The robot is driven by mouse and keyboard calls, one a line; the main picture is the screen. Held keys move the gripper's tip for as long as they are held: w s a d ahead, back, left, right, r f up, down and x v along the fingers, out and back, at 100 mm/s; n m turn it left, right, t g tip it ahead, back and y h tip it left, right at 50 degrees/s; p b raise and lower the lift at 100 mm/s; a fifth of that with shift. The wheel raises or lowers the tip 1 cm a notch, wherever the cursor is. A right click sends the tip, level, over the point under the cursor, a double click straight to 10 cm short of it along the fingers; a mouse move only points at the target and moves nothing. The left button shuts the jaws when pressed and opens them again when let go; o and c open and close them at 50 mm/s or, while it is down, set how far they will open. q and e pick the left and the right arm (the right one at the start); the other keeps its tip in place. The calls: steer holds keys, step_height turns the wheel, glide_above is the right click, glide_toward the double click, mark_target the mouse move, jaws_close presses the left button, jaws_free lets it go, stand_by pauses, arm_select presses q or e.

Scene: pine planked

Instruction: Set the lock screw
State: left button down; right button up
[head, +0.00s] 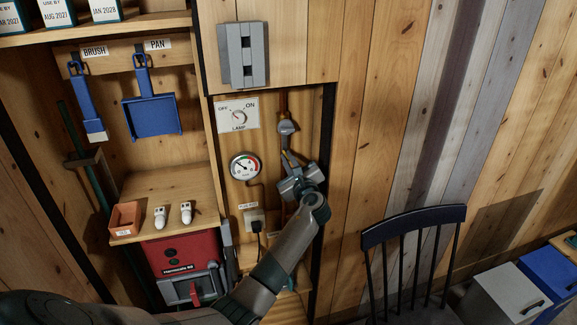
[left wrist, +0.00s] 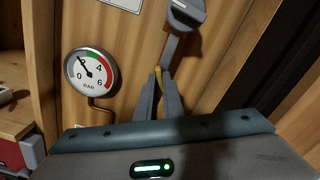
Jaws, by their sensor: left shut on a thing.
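My left gripper (head: 289,157) reaches into the narrow recess beside the gauge panel. In the left wrist view its two grey fingers (left wrist: 159,95) are closed on a thin yellow piece (left wrist: 158,76), mostly hidden between them. A grey fitting (left wrist: 186,12) with a narrow grey stem running down stands just above the fingers. The same fitting (head: 288,126) sits on a copper-coloured pipe in the head view. I cannot tell whether the yellow piece joins the stem, nor make out a lock screw for certain. My right gripper is not in view.
A round pressure gauge (head: 245,167) is left of the gripper, under a lamp switch plate (head: 238,115). A socket with a plug (head: 254,221) is below. A red machine (head: 181,255) stands lower left. A dark chair (head: 413,226) stands right, before the plank wall.

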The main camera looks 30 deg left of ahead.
arm_select(q)
steer(key=n+b, duration=0.1)
steer(key=n, duration=0.1)
steer(key=n+b, duration=0.1)
steer(key=b, duration=0.1)
steer(key=n+b, duration=0.1)
steer(key=n, duration=0.1)
steer(key=shift+f+n+b, duration=0.25)
steer(key=shift+n+b, duration=0.05)
steer(key=shift+b, duration=0.1)
steer(key=n+b, duration=0.4)
steer(key=n, duration=0.1)
steer(key=shift+r, duration=0.2)
steer(key=c, duration=1.9)
jaws_free()
steer(key=shift+s+d, duration=0.1)
steer(key=shift+d, duration=0.05)
